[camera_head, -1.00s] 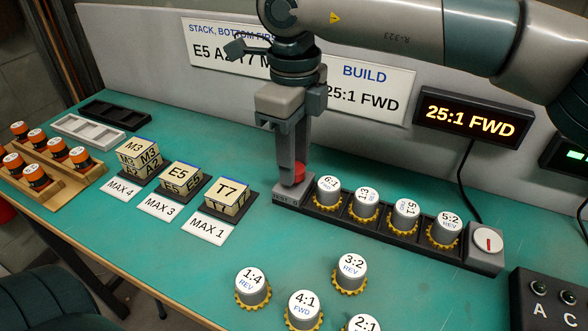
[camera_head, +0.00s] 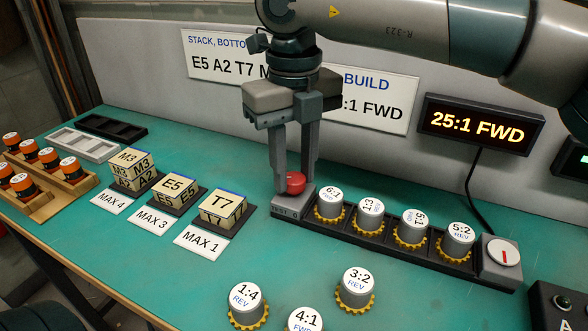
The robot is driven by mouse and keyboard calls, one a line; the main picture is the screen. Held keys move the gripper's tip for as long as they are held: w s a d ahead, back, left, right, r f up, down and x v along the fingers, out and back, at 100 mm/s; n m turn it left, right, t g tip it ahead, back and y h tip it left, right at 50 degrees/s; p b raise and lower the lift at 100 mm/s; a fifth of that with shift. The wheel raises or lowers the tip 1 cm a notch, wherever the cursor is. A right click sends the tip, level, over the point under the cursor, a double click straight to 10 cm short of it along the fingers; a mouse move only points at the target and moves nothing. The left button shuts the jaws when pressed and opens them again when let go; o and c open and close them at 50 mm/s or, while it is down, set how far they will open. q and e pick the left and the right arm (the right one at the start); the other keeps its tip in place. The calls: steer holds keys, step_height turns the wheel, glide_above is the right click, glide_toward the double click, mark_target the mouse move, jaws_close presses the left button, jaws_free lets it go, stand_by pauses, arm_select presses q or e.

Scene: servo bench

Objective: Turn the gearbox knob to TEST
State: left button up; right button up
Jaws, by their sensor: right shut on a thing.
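The gearbox is a long dark rack (camera_head: 396,240) holding several silver gear units. A red knob (camera_head: 292,183) sits on the grey block (camera_head: 294,208) at its left end; the small lettering on the block's front is too small to read surely. My right gripper (camera_head: 294,180) points straight down over this block and is shut on the red knob, with one finger at each side. The fingers hide part of the knob, so I cannot read where it points. My left gripper is not in view.
A white dial (camera_head: 503,252) with a red mark is at the rack's right end. The lit display (camera_head: 480,122) reads 25:1 FWD. Loose gear units, such as 3:2 (camera_head: 355,288), stand in front. Lettered blocks (camera_head: 222,208) stand left. Bare green bench lies between.

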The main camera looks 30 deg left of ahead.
mark_target(294, 177)
steer(key=shift+r, duration=0.1)
steer(key=o, duration=0.8)
steer(key=shift+c, duration=0.2)
steer(key=shift+r, duration=0.45)
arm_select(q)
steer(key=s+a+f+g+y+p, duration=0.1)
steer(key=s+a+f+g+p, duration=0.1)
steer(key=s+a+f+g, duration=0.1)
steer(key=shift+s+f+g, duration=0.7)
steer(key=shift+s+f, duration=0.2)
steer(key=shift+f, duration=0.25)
arm_select(e)
step_height(294, 177, up, 16)
steer(key=shift+r, duration=0.2)
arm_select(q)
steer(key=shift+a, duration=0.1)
